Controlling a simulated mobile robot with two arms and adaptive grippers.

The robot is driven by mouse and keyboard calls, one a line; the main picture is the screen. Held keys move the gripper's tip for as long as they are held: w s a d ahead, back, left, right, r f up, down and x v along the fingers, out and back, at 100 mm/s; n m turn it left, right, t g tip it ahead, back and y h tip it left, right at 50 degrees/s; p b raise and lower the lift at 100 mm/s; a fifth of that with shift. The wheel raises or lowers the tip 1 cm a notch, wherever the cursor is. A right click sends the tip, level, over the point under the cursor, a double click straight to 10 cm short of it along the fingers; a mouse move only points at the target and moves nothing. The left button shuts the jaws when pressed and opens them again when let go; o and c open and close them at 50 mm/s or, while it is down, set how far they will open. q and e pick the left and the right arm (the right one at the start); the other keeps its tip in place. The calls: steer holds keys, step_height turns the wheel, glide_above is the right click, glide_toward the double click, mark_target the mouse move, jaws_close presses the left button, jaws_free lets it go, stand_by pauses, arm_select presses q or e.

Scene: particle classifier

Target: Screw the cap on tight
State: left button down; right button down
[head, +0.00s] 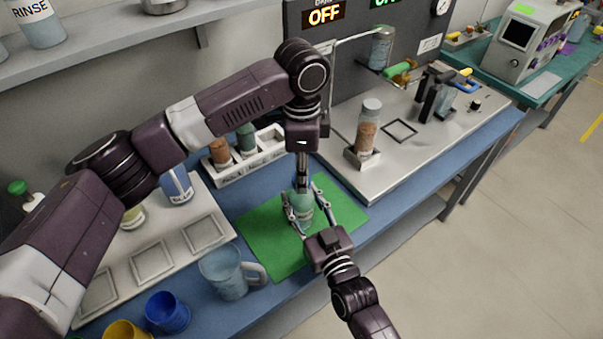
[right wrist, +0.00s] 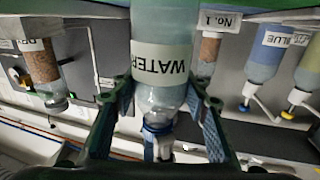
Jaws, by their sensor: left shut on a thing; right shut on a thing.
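A clear bottle with a "WATER" label (right wrist: 160,62) stands upright on the green mat (head: 262,250) in the head view; its pale green body (head: 301,205) shows between my right fingers. In the upside-down right wrist view its blue cap (right wrist: 158,130) sits at the neck. My right gripper (head: 300,214) comes from the lower right and is shut on the bottle, one finger on each side. My left gripper (head: 302,180) points straight down from above and is shut on the cap. The cap is mostly hidden in the head view, so its thread fit cannot be seen.
A clear jug (head: 226,274) and a blue cup (head: 168,312) stand left of the mat. A white rack (head: 262,150) with bottles is behind. A steel platform (head: 420,140) with a granule-filled bottle (head: 366,130) lies to the right. The mat's near left part is clear.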

arm_select(q)
steer(key=m, duration=0.9)
steer(key=shift+m, duration=0.3)
steer(key=c, duration=1.5)
jaws_free()
steer(key=shift+o, duration=0.2)
step_height(320, 180, up, 12)
